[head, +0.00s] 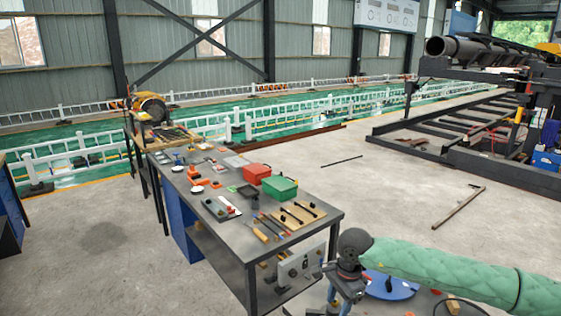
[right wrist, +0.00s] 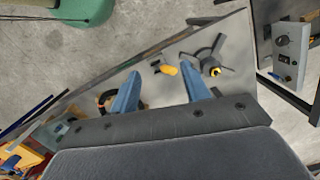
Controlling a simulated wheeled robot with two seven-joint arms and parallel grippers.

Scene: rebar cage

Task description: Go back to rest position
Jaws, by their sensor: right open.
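My right arm comes in from the right in a green quilted sleeve (head: 450,268). Its gripper (head: 340,303) points down at the bottom of the head view, in front of the near end of the workbench. In the right wrist view the two blue fingers of the right gripper (right wrist: 163,78) stand wide apart with nothing held between them. A small yellow-and-black item (right wrist: 168,70) lies on a grey surface (right wrist: 228,35) beyond the fingertips. My left gripper is not in view.
The long workbench (head: 250,237) holds a green box (head: 280,188), a red box (head: 257,173) and several tools. A grey control box (head: 301,265) sits below its top. A blue round object (head: 388,285) is beneath my right arm. Open concrete floor (head: 385,200) lies right of the bench.

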